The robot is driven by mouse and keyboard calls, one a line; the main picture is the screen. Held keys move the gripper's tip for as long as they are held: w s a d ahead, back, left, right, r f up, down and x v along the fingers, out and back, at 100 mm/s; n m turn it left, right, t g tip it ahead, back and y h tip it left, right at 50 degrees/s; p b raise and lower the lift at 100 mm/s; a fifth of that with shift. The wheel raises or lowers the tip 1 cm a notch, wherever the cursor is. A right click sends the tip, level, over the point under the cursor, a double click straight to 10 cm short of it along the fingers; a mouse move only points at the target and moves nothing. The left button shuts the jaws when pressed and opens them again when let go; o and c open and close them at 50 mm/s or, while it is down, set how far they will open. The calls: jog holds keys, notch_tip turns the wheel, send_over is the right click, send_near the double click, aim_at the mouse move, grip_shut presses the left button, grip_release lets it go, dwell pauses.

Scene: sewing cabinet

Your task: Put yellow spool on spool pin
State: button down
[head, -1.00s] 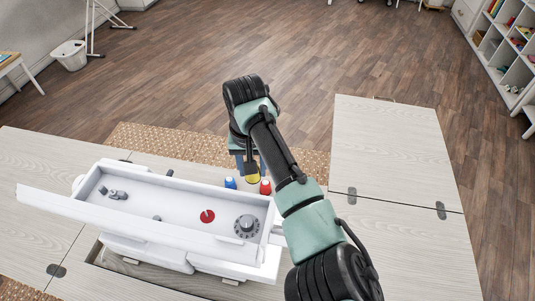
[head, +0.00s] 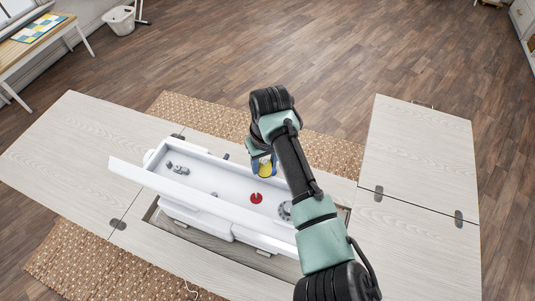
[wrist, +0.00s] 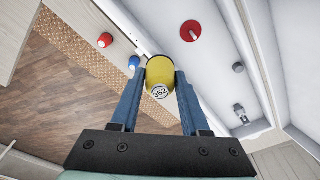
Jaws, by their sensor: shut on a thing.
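My gripper (head: 264,165) is shut on the yellow spool (head: 265,171) and holds it over the back edge of the white sewing machine (head: 140,176). In the wrist view the yellow spool (wrist: 158,72) sits between the two blue fingers, with its labelled end facing the camera. The spool pin with its red round base (head: 256,198) stands in the machine's open top, just in front of the spool in the head view. In the wrist view the red pin (wrist: 190,31) is above and right of the spool, apart from it.
A red spool (wrist: 105,40) and a blue spool (wrist: 134,62) stand on the table behind the machine. A grey dial (head: 285,210) is right of the pin in the machine top. The wooden table (head: 415,150) is clear at the right.

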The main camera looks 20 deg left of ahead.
jog(key=s+p, duration=0.2)
jog(key=s, duration=0.1)
jog(key=shift+s+a+r, duration=0.1)
jog(key=shift+s, duration=0.2)
jog(key=shift+s+f+p, duration=0.2)
jog(key=shift+s+p, duration=0.25)
jog(key=shift+s, duration=0.65)
jog(key=shift+f, duration=0.85)
dwell(1.0)
jog(key=shift+f, duration=0.4)
jog(key=shift+c, duration=1.6)
grip_release()
